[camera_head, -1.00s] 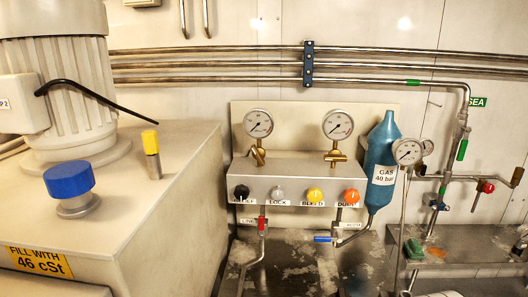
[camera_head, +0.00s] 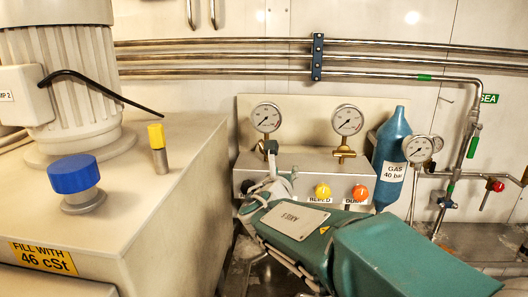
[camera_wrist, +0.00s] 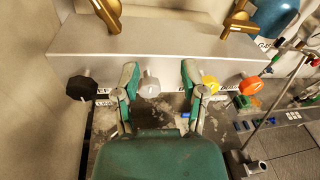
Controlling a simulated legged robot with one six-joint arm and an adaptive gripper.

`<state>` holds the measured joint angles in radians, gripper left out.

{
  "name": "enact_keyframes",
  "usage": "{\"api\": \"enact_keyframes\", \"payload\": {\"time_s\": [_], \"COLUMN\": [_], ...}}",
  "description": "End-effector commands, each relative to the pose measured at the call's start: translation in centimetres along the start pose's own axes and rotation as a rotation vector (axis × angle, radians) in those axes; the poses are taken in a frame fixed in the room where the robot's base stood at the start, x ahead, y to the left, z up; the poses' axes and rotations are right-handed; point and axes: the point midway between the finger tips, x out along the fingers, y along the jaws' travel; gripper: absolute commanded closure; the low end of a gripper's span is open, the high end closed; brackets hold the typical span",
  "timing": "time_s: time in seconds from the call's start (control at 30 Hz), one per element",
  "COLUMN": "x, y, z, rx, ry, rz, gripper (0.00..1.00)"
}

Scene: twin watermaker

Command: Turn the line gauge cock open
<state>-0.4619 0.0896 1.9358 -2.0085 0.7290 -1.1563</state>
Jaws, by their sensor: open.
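The left gauge (camera_head: 266,117) and right gauge (camera_head: 347,120) stand on a grey manifold. Each has a brass cock at its base. The right cock (camera_head: 344,153) is plain to see; the left one is mostly hidden behind my finger in the head view. In the wrist view the left cock (camera_wrist: 107,12) and right cock (camera_wrist: 238,22) lie at the top edge, beyond my fingertips. No label at either gauge is readable. My gripper (camera_head: 280,165) is open and empty in front of the manifold. In the wrist view its fingers (camera_wrist: 159,72) stand either side of the grey knob.
The manifold front (camera_wrist: 165,50) carries a black knob (camera_wrist: 81,88), grey knob (camera_wrist: 150,86), yellow knob (camera_wrist: 209,85) and orange knob (camera_wrist: 250,85). A blue gas bottle (camera_head: 391,150) stands at right. A tank with a blue cap (camera_head: 74,174) fills the left.

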Motion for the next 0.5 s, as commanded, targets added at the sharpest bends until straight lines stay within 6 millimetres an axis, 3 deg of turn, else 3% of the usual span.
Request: {"api": "enact_keyframes", "payload": {"time_s": [0.03, 0.1, 0.2, 0.37, 0.5], "x": [0.4, 0.6, 0.7, 1.7, 3.9], "y": [2.1, 4.1, 5.6, 6.2, 6.5], "z": [0.2, 0.6, 0.9, 1.1, 1.3], "rx": [-0.093, -0.196, -0.281, -0.308, -0.306], "ry": [-0.033, -0.075, -0.112, -0.124, -0.123], "rz": [0.041, 0.082, 0.112, 0.120, 0.118], "gripper": [0.46, 0.46, 0.46, 0.46, 0.46]}}
